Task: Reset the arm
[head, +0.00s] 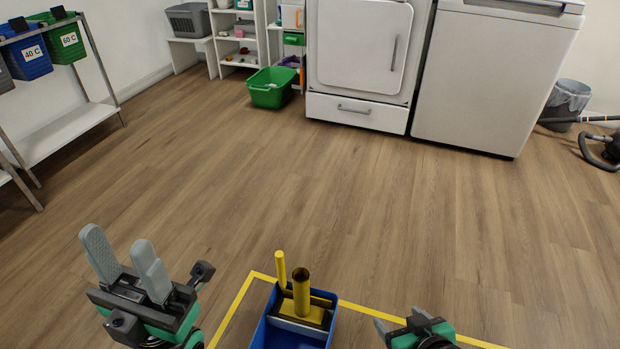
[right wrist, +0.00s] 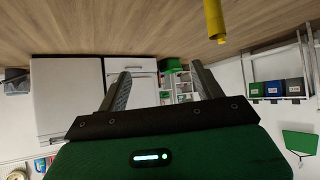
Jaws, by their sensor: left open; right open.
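My left gripper (head: 116,240) is at the lower left of the head view. Its two grey fingers point up and stand apart, with nothing between them. My right gripper (head: 399,322) is at the bottom edge of the head view, right of a blue bin (head: 260,336), and is partly cut off. In the right wrist view, which looks upside down, its two fingers (right wrist: 158,72) are spread with nothing held between them. A yellow tube (head: 301,294) stands in the blue bin, between my two grippers. A yellow tube end (right wrist: 216,20) also shows at the top of the right wrist view.
Yellow tape (head: 380,312) marks the floor around the bin. Beyond it the wooden floor (head: 330,190) is clear. A white dryer (head: 360,60), a washer (head: 490,80) and a green basket (head: 271,92) stand at the back. A white rack (head: 75,130) is at left, a vacuum hose (head: 595,150) at right.

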